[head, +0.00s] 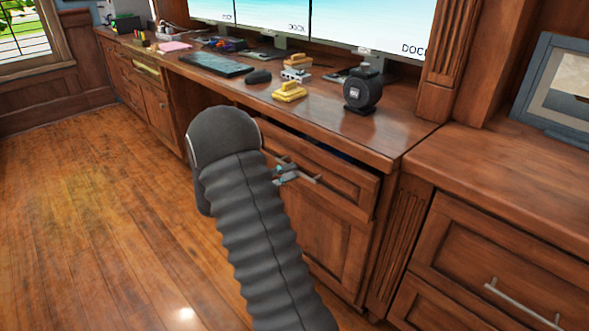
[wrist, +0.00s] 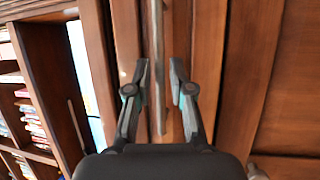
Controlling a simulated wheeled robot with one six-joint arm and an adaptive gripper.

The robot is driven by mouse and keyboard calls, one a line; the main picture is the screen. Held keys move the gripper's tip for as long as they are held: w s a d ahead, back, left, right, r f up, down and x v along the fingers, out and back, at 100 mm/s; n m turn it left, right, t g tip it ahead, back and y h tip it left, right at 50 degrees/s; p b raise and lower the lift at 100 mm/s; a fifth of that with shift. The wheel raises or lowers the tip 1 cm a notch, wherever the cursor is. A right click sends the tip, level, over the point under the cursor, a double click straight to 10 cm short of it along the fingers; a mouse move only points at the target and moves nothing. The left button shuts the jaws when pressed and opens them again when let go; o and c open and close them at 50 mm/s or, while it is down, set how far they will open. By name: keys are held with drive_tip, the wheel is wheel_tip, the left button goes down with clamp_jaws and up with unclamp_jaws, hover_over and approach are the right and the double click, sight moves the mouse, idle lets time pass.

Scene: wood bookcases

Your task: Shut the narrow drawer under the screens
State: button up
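The narrow wooden drawer (head: 341,184) sits under the desk top, below the screens. It stands partly pulled out, with a dark gap showing above its front. Its metal bar handle (head: 306,174) is on the drawer front. My gripper (head: 284,172) is at the handle's left part, partly hidden behind my dark arm. In the wrist view my gripper (wrist: 161,78) is open, with the handle bar (wrist: 157,65) running between its two fingers, nearer the left finger. I cannot tell whether a finger touches the bar.
The desk top (head: 345,139) holds a black round device (head: 362,90), yellow blocks (head: 289,92), a mouse (head: 258,77) and a keyboard (head: 215,64). Screens (head: 360,25) stand behind. A cabinet with drawers (head: 490,265) is at the right. The wood floor (head: 95,220) at left is clear.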

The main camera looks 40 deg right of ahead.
sight(303, 165)
drive_tip(key=shift+x, duration=1)
clamp_jaws()
drive_tip(key=d+b, duration=0.1)
drive_tip(key=d, duration=0.2)
drive_tip(key=shift+w+d+f, duration=0.1)
drive_tip(key=shift+d, duration=0.05)
unclamp_jaws()
drive_tip(key=shift+d, duration=0.15)
